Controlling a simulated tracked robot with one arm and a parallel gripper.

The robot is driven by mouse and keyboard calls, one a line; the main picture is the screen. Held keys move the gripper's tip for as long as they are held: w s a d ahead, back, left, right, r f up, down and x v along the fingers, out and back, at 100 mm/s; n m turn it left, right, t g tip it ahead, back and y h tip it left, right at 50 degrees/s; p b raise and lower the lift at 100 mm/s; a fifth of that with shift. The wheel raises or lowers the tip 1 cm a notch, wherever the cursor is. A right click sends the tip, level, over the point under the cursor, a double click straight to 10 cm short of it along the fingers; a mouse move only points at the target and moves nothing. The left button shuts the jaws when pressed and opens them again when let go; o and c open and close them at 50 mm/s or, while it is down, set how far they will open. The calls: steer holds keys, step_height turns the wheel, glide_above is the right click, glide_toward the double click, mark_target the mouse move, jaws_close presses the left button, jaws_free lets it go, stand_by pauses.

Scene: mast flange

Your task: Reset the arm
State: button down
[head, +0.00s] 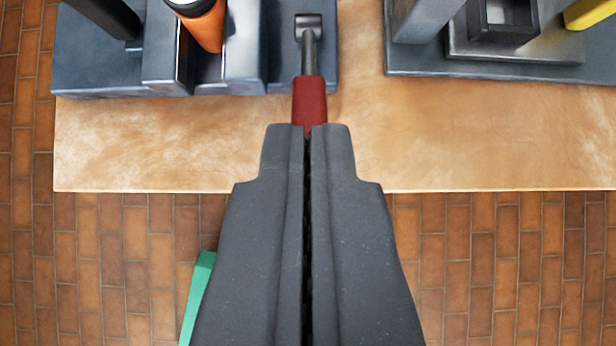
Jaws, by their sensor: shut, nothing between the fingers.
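My gripper (308,130) shows in the head view, its two dark grey fingers pressed together with only a thin seam between them. It is shut and empty. Its tips overlap in the picture with the near end of a red-handled tool (310,98). The tool has a grey metal shaft and head and lies over a dark grey holder block (262,75). Whether the fingertips touch the red handle cannot be told from this view.
A tan table (150,150) ends in a straight edge above a brick-tiled floor (470,270). An orange cylinder (205,28) stands in the left block. At the right are a grey fixture (480,68) and a yellow piece (592,12). A green object (197,290) is low at left.

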steer(key=s+a+r+m+t+h, duration=0.1)
steer(key=a+r+t, duration=0.1)
steer(key=r, duration=0.9)
steer(key=s+a+r+t, duration=0.1)
steer(key=r+t, duration=0.1)
steer(key=r, duration=1)
steer(key=s+a+r+t, duration=0.1)
steer(key=s+a+r, duration=0.2)
steer(key=r, duration=0.7)
steer(key=s+a+r+m+t, duration=0.1)
steer(key=s+a+r+t, duration=0.1)
steer(key=s+r, duration=0.5)
step_height(320, 180, up, 3)
steer(key=shift+a+f+m+t+h, duration=0.1)
steer(key=shift+a+m+t+h, duration=0.2)
steer(key=shift+a+h, duration=0.15)
steer(key=shift+s+a, duration=0.1)
steer(key=shift+s, duration=0.1)
